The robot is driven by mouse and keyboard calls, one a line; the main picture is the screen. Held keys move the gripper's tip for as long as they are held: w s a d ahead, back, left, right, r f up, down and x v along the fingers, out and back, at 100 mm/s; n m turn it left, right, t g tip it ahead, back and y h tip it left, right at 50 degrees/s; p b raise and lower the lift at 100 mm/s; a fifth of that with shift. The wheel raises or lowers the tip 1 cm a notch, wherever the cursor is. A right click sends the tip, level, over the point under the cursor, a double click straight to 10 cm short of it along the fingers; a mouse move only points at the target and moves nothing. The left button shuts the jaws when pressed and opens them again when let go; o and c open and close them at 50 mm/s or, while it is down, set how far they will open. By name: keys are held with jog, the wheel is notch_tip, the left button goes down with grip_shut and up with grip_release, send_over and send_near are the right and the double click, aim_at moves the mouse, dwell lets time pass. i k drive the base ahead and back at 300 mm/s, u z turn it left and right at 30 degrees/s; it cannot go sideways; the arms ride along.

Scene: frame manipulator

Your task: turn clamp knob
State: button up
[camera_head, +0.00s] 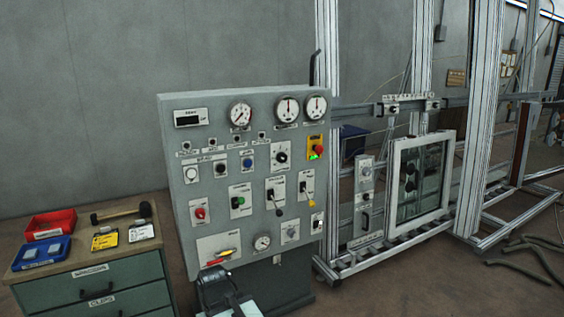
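The frame rail (365,106) runs across the upright aluminium posts on the right. Two small blocks with round dark knobs sit on it, a left rail knob (393,109) and a right rail knob (433,105). The grey control panel (215,140) at centre left also carries knobs, among them a black rotary knob (282,157). The labels are too small to tell which knob is the clamp knob. My gripper (213,278) appears as a dark shape at the bottom, in front of the panel's lower part and well below the rail. Its fingers cannot be made out clearly.
A green drawer cabinet (97,281) with a red bin (51,224), a blue bin (42,254) and a hammer (122,213) stands left. A framed glass window (393,187) stands right of the panel. Hoses (535,255) lie on the floor at right.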

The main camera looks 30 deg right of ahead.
aim_at(281, 157)
jog(key=i, duration=0.95)
